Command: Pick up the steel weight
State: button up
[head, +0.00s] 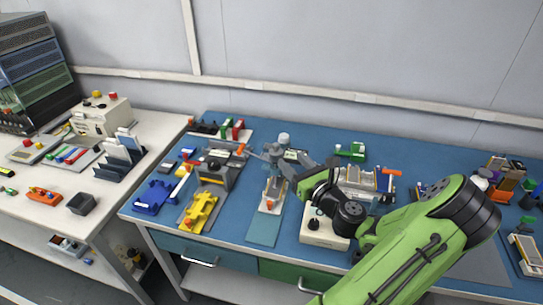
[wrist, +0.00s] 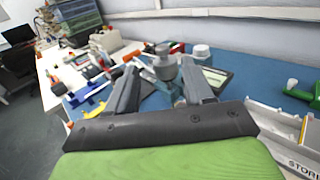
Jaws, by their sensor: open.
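The steel weight (wrist: 165,68) is a grey cylinder with a small knob on top. In the wrist view it shows upright between and beyond my two fingers. In the head view the weight (head: 273,150) is small and partly covered by my gripper, at the middle of the blue bench. My gripper (wrist: 160,78) is open with nothing held. It also shows in the head view (head: 271,158), reaching left over the bench. I cannot tell whether either finger touches the weight.
A pale jar (head: 284,139) stands just behind the weight, also in the wrist view (wrist: 201,52). A grey fixture (head: 219,168) with orange handles stands left. A teal board (head: 265,228) lies in front. A tray of parts (head: 366,184) is right.

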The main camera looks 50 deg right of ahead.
aim_at(278, 147)
jog(key=x, duration=1)
jog(key=shift+d+b, duration=0.15)
jog(key=shift+b, duration=0.2)
jog(key=shift+c, duration=0.5)
grip_shut()
